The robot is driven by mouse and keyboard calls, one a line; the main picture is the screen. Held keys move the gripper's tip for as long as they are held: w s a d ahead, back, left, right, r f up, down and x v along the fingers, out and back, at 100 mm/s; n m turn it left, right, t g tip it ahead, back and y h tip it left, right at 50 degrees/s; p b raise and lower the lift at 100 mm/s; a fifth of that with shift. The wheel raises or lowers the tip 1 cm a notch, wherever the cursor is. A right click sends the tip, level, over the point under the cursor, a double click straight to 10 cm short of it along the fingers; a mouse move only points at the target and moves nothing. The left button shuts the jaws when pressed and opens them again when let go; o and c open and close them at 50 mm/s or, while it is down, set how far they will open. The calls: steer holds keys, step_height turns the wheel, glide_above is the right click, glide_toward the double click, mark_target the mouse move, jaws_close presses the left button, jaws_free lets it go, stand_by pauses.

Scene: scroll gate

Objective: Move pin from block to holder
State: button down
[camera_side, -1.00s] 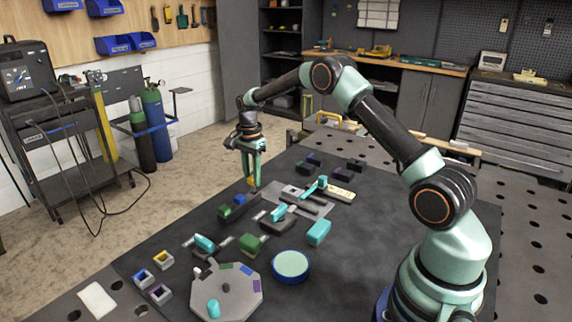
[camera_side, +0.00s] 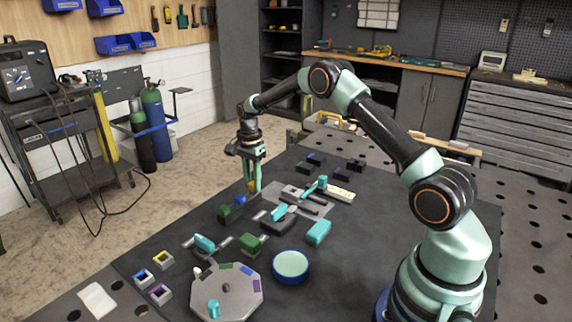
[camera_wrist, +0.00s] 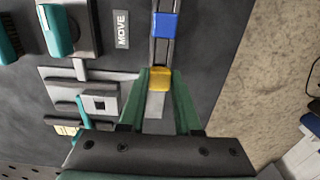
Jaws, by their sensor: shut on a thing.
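A yellow piece (camera_wrist: 160,79), likely the pin, sits between my gripper's fingers (camera_wrist: 160,92) in the wrist view, and the fingers are shut on it. In the side view the yellow piece (camera_side: 251,186) shows at the fingertips of my gripper (camera_side: 254,187). It is at the far end of a dark block (camera_side: 228,217) that also carries a blue piece (camera_side: 240,199) and a green piece (camera_side: 224,210). I cannot tell whether the yellow piece still touches the block. Small square holders with blue (camera_side: 143,279), yellow (camera_side: 163,260) and purple (camera_side: 159,293) rims stand at the front left.
A grey plate with a turquoise handle (camera_side: 321,184) lies right of my gripper. Nearer are turquoise-handled fixtures (camera_side: 204,243), a green block (camera_side: 252,244), a round blue-rimmed dish (camera_side: 291,265) and an octagonal plate (camera_side: 243,300). The mat's left edge is close to my gripper.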

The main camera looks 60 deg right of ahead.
steer(key=shift+f, duration=0.65)
steer(key=c, duration=0.5)
jaws_free()
steer(key=shift+o, duration=0.2)
steer(key=o, duration=0.4)
steer(key=shift+r, duration=3.5)
steer(key=shift+r, duration=0.1)
